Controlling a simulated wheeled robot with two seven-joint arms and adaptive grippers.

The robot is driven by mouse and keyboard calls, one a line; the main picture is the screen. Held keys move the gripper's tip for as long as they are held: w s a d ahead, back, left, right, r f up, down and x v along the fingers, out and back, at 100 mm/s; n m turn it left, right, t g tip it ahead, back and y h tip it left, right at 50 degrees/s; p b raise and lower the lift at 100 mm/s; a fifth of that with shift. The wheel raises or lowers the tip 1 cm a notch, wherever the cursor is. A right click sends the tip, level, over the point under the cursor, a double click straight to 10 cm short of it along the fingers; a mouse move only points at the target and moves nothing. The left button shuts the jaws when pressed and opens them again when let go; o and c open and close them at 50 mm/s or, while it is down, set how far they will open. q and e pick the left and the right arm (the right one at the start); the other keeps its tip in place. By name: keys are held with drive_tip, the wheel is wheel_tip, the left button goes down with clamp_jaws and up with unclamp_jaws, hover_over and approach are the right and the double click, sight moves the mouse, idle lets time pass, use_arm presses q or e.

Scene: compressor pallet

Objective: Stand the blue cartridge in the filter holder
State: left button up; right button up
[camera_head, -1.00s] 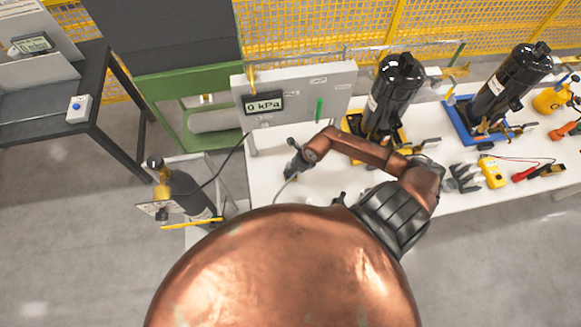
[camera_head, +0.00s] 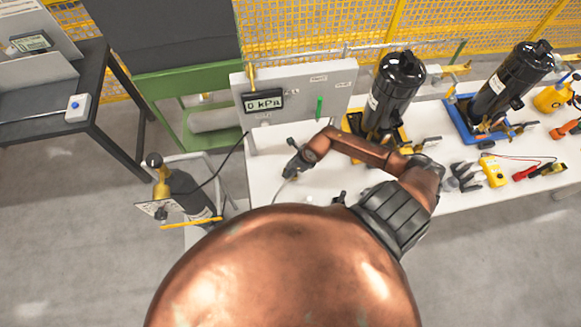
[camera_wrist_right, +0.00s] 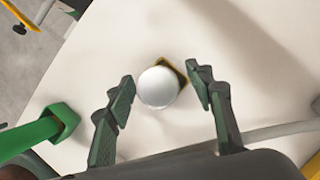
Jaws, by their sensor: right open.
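My right gripper (camera_head: 292,167) is over the white bench, below the gauge panel in the head view. In the right wrist view the right gripper (camera_wrist_right: 161,80) is open. Its two fingers are apart on either side of a round white-topped object (camera_wrist_right: 159,87) with a dark, yellow-edged square base showing behind it. I cannot tell whether the fingers touch it, or whether it is the cartridge or the holder. No blue cartridge can be made out in either view. My left gripper is not in view.
A panel with a 0 kPa display (camera_head: 264,102) stands at the bench's back. A green upright (camera_head: 319,107) is beside it; a green bracket (camera_wrist_right: 47,130) shows in the wrist view. Black cylinders (camera_head: 394,92) and a yellow meter (camera_head: 493,172) are to the right.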

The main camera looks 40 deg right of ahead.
drive_tip(key=v, duration=1.2)
drive_tip(key=shift+w+r, duration=0.1)
drive_tip(key=shift+r, duration=0.05)
